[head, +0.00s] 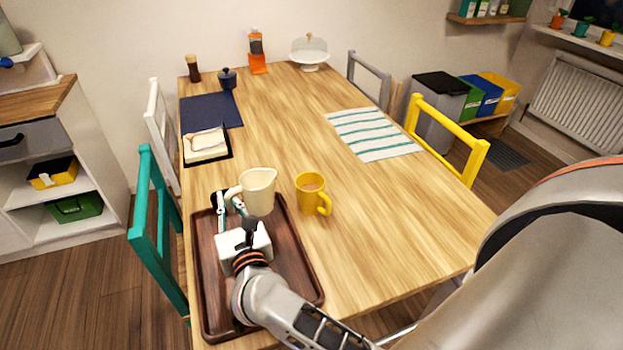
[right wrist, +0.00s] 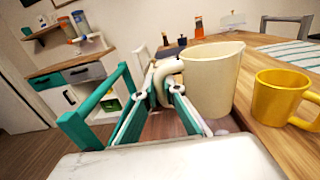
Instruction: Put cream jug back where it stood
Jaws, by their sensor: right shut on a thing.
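The cream jug (head: 259,192) is upright at the far end of the brown wooden tray (head: 312,285), with its handle towards the left. My right gripper (head: 230,202) is shut on the jug's handle. In the right wrist view the jug (right wrist: 212,82) stands to the right of the fingers, and the gripper (right wrist: 162,92) has the handle between them. Whether the jug's base touches the tray or hangs above it I cannot tell. My left gripper is not in view.
A butter dish (head: 207,146) and navy mat (head: 210,111) lie farther left. A striped cloth (head: 372,134) lies right. The table's middle is clear. Teal (head: 150,215) and yellow (head: 448,130) chairs flank it.

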